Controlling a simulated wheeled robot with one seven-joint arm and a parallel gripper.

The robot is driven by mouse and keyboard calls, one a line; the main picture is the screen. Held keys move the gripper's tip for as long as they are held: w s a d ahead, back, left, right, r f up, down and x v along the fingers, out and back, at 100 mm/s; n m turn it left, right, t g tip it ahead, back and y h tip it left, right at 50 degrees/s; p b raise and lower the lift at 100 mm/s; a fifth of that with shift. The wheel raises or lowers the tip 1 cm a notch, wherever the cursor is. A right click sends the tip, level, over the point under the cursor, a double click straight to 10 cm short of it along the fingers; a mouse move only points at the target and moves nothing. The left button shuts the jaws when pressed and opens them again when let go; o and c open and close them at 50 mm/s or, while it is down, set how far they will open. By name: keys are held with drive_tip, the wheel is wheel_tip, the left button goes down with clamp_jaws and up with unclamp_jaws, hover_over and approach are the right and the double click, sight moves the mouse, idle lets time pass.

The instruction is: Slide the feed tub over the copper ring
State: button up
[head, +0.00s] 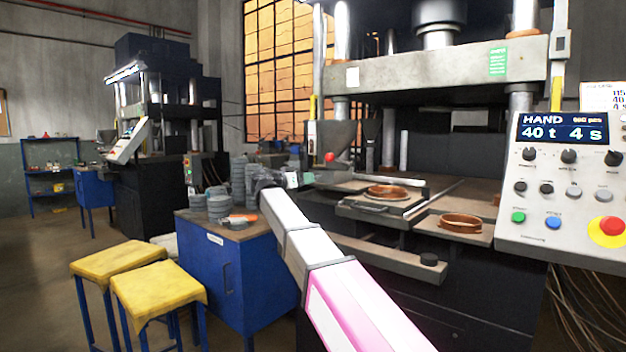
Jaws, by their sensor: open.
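A grey funnel-shaped tub (335,139), which I take for the feed tub, stands at the left side of the press, with a red ball knob (329,157) low on its front. A copper ring (386,191) lies on a flat plate with a front handle, to the right of and nearer than the tub. A second copper ring (460,222) sits on the right-hand shelf of the press. My arm reaches up and left from the bottom. My gripper (294,169) is left of the tub, small and partly hidden by my wrist. It looks open and apart from the tub.
A blue cabinet (225,270) with stacks of grey discs (220,206) stands left of my arm. Two yellow-topped stools (160,290) are in front of it. A control panel (563,190) stands close at right. The press's upper beam (430,68) hangs above the rings.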

drive_tip(key=shift+x, duration=2.2)
clamp_jaws()
drive_tip(key=s+d, duration=0.5)
drive_tip(key=d, duration=0.1)
drive_tip(key=s+d, duration=0.5)
drive_tip(key=d, duration=0.2)
drive_tip(key=s+d, duration=0.5)
drive_tip(key=d, duration=0.2)
drive_tip(key=shift+s+f, duration=0.1)
drive_tip(key=shift+s, duration=0.3)
unclamp_jaws()
drive_tip(key=shift+s+d, duration=0.1)
